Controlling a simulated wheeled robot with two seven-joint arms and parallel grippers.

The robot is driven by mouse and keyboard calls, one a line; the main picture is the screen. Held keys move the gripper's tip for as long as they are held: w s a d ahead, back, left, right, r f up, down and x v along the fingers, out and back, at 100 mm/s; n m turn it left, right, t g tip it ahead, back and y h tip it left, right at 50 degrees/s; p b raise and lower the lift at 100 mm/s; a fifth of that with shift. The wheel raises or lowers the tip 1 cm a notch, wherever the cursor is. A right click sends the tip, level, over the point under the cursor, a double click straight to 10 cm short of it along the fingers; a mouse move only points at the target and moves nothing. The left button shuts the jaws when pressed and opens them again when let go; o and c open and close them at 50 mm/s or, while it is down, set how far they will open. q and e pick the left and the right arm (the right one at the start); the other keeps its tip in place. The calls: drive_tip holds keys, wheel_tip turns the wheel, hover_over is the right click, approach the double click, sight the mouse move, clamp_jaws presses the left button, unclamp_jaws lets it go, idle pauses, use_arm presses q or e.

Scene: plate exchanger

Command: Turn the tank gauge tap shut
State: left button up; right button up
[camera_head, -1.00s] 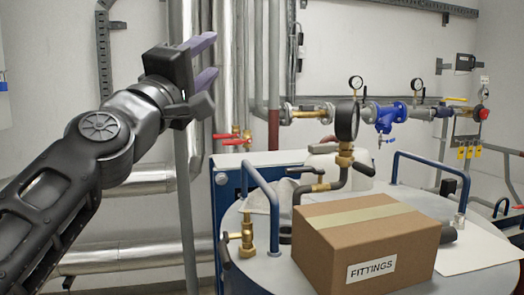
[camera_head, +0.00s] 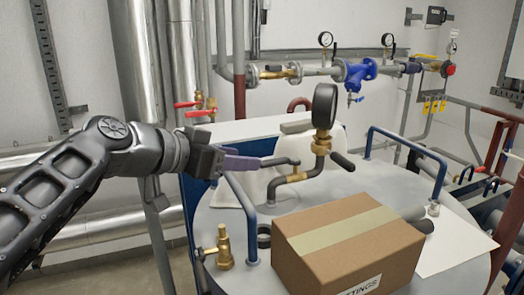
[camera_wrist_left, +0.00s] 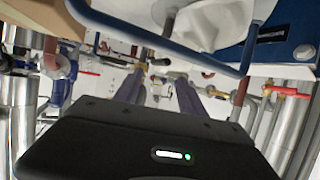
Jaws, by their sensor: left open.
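The tank gauge (camera_head: 325,106) is a round black dial on a bent pipe above the grey tank (camera_head: 350,186). The tap is hard to make out there. My right gripper is not in view.
A cardboard box (camera_head: 348,243) labelled FITTINGS sits on the tank in front of the gauge. A blue rail (camera_head: 244,205) stands below my left gripper, another blue rail (camera_head: 405,142) to the right. A brass valve (camera_head: 224,250) stands at the front left. Pipes run behind.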

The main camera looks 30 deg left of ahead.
sight(267, 160)
use_arm(q)
drive_tip(key=shift+w+a+f, duration=0.1)
drive_tip(key=shift+a, duration=0.15)
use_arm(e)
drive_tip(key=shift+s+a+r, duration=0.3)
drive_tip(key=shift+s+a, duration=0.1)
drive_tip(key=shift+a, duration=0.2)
use_arm(q)
drive_tip(key=p+x, duration=0.2)
drive_tip(key=x, duration=0.5)
drive_tip(key=shift+w+d, duration=0.15)
drive_tip(key=shift+w, duration=0.2)
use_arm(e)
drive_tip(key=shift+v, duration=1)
use_arm(q)
drive_tip(key=shift+c, duration=0.3)
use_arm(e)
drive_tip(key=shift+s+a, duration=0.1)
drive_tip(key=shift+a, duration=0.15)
use_arm(q)
clamp_jaws()
